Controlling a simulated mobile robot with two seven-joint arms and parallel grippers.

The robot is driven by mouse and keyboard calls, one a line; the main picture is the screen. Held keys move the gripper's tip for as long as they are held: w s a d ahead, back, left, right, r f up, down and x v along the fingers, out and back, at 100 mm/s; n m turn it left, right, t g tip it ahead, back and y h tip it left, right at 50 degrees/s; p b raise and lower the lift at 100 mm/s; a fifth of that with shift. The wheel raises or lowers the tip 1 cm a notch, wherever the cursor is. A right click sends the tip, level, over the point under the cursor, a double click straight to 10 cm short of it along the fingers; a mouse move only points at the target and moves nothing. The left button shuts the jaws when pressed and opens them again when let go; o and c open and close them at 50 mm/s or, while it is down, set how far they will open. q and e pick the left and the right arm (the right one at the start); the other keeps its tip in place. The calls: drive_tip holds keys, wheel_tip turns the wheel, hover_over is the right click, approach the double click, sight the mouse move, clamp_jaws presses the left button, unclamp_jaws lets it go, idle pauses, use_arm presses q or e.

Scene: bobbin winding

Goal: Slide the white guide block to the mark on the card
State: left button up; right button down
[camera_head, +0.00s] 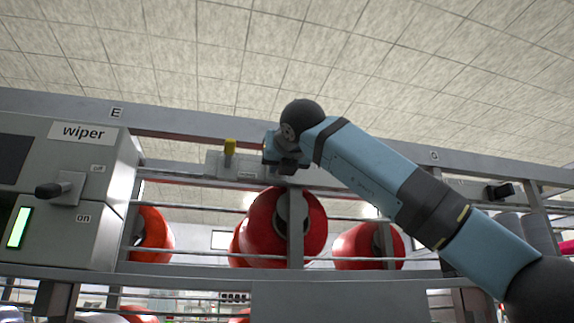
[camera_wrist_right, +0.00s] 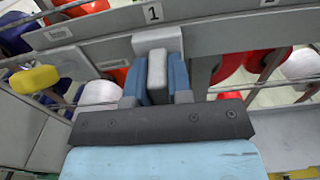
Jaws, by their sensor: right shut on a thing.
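In the right wrist view, the two blue fingers of my right gripper (camera_wrist_right: 162,82) are shut on a pale grey-white block (camera_wrist_right: 157,70), which I take to be the guide block. The block stands in front of a light grey mount (camera_wrist_right: 158,39) on the rail, under a plate marked 1. In the head view my right gripper (camera_head: 286,162) is at the grey rail, and the block is hidden by the gripper and wrist. I cannot make out a card with a mark in either view. My left gripper is not in view.
A grey wiper box (camera_head: 70,190) with a black lever and a lit green display is at the left. Large red bobbins (camera_head: 262,232) hang below the rail, behind thin bars.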

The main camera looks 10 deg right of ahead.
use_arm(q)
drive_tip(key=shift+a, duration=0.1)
use_arm(e)
drive_tip(key=shift+a, duration=0.1)
drive_tip(key=c, duration=1.1)
unclamp_jaws()
drive_tip(key=shift+a, duration=0.1)
drive_tip(key=shift+o, duration=0.3)
drive_tip(key=shift+a, duration=0.15)
drive_tip(key=shift+s+d, duration=0.2)
drive_tip(key=shift+s, duration=0.2)
use_arm(q)
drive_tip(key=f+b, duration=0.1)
drive_tip(key=b, duration=0.2)
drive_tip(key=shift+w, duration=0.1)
use_arm(e)
drive_tip(key=s, duration=1.3)
